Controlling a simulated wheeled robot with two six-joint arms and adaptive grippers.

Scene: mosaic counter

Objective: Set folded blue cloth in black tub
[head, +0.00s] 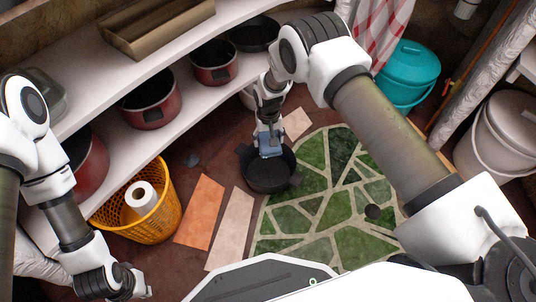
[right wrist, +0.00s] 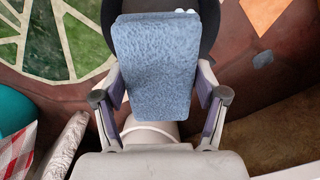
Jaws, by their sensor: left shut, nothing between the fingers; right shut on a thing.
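The folded blue cloth (head: 270,151) is held by my right gripper (head: 268,136) over the black tub (head: 266,182), which stands on the floor in the middle of the head view. In the right wrist view the blue cloth (right wrist: 155,65) is a textured slab between the fingers of my right gripper (right wrist: 162,115), with the black tub (right wrist: 209,22) behind it. How far the cloth is above or inside the tub is hard to tell. My left gripper (head: 118,285) is shut and empty at the lower left.
A yellow basket (head: 152,222) with a white roll (head: 140,197) stands left of the tub. White shelves (head: 190,93) with red pots (head: 150,100) curve behind it. Green mosaic floor (head: 318,185) lies to the right. A teal bin (head: 405,75) stands at the back right.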

